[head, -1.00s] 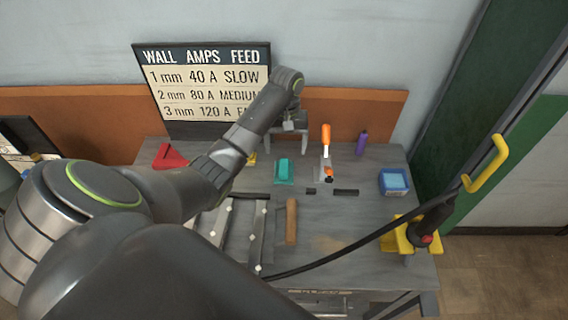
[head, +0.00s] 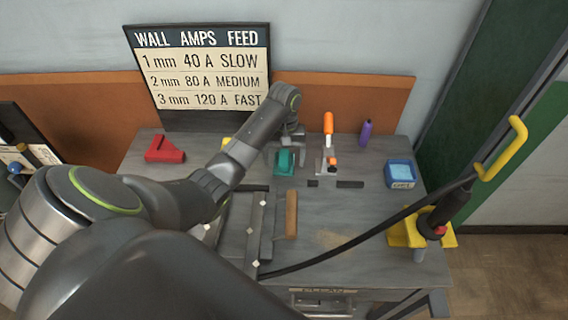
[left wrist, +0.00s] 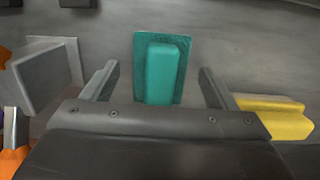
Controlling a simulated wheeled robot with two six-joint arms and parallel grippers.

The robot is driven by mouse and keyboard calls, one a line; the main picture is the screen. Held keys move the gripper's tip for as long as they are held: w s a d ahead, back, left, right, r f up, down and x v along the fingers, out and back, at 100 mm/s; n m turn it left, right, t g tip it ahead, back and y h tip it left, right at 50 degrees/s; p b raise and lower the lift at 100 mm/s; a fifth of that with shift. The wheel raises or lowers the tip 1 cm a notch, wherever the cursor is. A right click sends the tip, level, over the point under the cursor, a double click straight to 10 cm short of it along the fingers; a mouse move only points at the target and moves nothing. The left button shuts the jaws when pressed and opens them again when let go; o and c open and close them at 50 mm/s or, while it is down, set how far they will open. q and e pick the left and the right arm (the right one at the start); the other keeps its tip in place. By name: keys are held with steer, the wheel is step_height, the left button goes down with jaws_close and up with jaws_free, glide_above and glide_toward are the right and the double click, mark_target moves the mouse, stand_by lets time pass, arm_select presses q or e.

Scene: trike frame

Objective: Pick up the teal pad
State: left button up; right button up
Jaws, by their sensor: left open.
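The teal pad (head: 285,161) lies on the grey workbench, a flat base with a raised block along its middle. In the left wrist view the teal pad (left wrist: 163,72) sits between the two spread fingers, with bare bench on both sides of it. My left gripper (head: 287,150) is open over the pad, pointing down; it also shows in the left wrist view (left wrist: 160,85). Neither finger appears to touch the pad. Its near end is partly hidden by the gripper body in the wrist view. My right gripper is not in view.
An orange-handled clamp (head: 328,142) stands just right of the pad. A yellow block (left wrist: 274,117) lies close beside one finger. A red block (head: 165,150), purple bottle (head: 365,133), blue box (head: 400,174) and torch with its cable (head: 437,215) are farther off.

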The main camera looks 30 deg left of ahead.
arm_select(q)
steer(key=c, duration=1.1)
steer(key=shift+r, duration=0.15)
